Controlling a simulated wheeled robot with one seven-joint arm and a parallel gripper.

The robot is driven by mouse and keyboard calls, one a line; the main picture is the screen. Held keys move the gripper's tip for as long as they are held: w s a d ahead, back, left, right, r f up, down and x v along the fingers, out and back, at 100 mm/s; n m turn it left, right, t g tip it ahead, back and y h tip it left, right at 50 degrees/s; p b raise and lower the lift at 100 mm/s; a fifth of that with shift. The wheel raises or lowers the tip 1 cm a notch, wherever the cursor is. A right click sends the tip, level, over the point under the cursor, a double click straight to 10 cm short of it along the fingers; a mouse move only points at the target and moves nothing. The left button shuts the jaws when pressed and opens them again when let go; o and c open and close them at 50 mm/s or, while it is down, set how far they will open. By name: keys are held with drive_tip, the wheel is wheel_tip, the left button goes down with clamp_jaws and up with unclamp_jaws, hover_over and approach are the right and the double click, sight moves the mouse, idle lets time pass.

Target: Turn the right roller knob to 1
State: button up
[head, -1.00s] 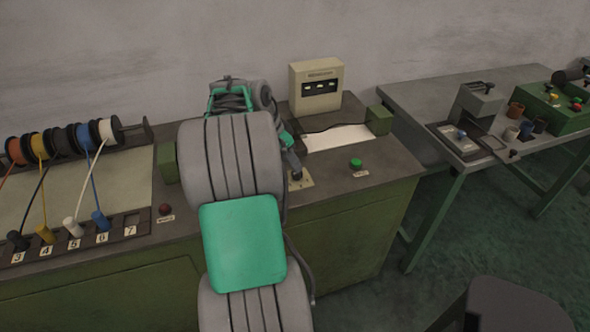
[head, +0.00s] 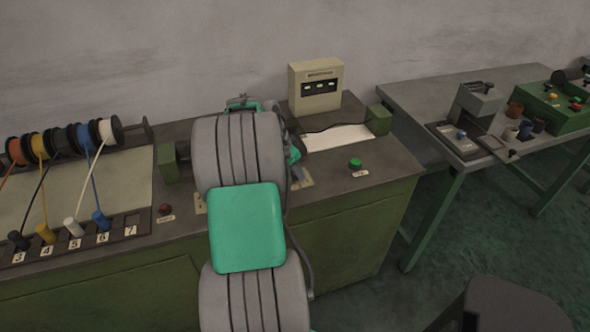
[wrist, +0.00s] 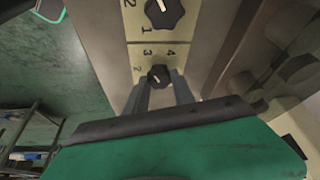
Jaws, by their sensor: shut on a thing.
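In the wrist view, a pale dial plate (wrist: 162,48) carries two dark knobs. The upper knob (wrist: 165,12) has a pale pointer line, with the figures 1 and 2 beside it, and stands free. The lower, smaller knob (wrist: 158,73) has 2, 3 and 4 around it. My gripper (wrist: 158,82) is shut on this lower knob, one finger on each side. The pointer's reading is too small to tell. In the head view, my arm hides the gripper and both knobs; parts of pale plates show to its left (head: 200,204) and right (head: 307,180).
A green button (head: 355,164) and a beige meter box (head: 317,88) stand right of my arm. A red button (head: 165,209) and a rack of wire spools (head: 70,139) are on the left. A grey table (head: 420,110) stands further right.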

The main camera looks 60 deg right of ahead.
clamp_jaws()
drive_tip(key=shift+n, duration=0.3)
drive_tip(key=n+t+b, duration=0.1)
drive_tip(key=n, duration=0.1)
drive_tip(key=n+b, duration=0.2)
drive_tip(key=shift+s+f+t+h, duration=0.1)
drive_tip(key=shift+s+t+h, duration=0.1)
drive_tip(key=shift+t+h, duration=0.15)
drive_tip(key=n+t, duration=0.1)
drive_tip(key=n, duration=0.2)
drive_tip(key=n+t+b, duration=0.1)
drive_tip(key=n, duration=0.2)
drive_tip(key=shift+s+n+t, duration=0.2)
drive_tip(key=shift+n+t, duration=0.05)
drive_tip(key=shift+n, duration=0.05)
drive_tip(key=n+t+y, duration=0.1)
drive_tip(key=n, duration=0.2)
drive_tip(key=n+y, duration=0.1)
drive_tip(key=n, duration=0.2)
drive_tip(key=shift+d+t, duration=0.15)
drive_tip(key=shift+t, duration=0.25)
drive_tip(key=n+y, duration=0.1)
drive_tip(key=n, duration=0.2)
drive_tip(key=n+y+p, duration=0.1)
drive_tip(key=n, duration=0.2)
drive_tip(key=shift+s+d+n+t+y, duration=0.1)
drive_tip(key=shift+d+n+t+y, duration=0.05)
drive_tip(key=shift+n+t+y, duration=0.2)
drive_tip(key=o, duration=0.7)
unclamp_jaws()
